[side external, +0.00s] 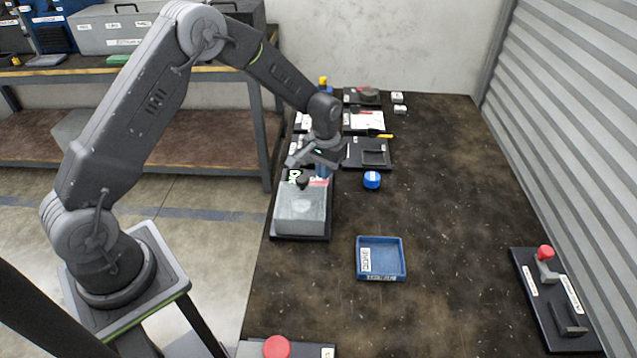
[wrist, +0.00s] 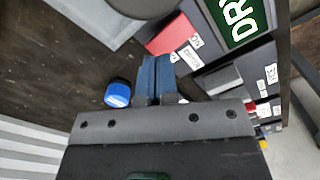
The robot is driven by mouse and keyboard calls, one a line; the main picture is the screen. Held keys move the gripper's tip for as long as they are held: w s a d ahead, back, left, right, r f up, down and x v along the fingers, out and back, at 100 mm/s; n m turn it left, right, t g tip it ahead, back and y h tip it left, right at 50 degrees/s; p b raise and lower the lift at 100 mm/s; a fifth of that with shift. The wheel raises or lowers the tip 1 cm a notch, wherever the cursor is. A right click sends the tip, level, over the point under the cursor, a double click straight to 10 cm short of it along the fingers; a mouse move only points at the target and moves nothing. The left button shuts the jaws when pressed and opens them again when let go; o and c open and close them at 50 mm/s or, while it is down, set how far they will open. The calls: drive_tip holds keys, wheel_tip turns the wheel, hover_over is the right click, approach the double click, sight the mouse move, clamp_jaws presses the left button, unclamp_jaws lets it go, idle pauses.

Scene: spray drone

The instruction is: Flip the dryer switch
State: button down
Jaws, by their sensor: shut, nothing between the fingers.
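A green sign with white letters reading "DR" (wrist: 237,18) shows in the wrist view. Beside it is a red part (wrist: 172,35) with small white labels; I cannot tell for sure whether it is the switch. My gripper (side external: 322,171) hangs over the back end of the dryer. In the wrist view its blue fingers (wrist: 158,76) are together and empty, near the red part. I cannot tell whether they touch anything.
A blue round container (side external: 372,180) stands right of my gripper. A blue tray (side external: 400,260) lies in front. Black panels and white labelled items (side external: 365,120) fill the back left. A board with a red knob (side external: 545,252) lies at the right. The middle right table is clear.

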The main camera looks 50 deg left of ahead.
drive_tip(key=shift+f, duration=1.35)
idle(0.7)
drive_tip(key=shift+r, duration=3.5)
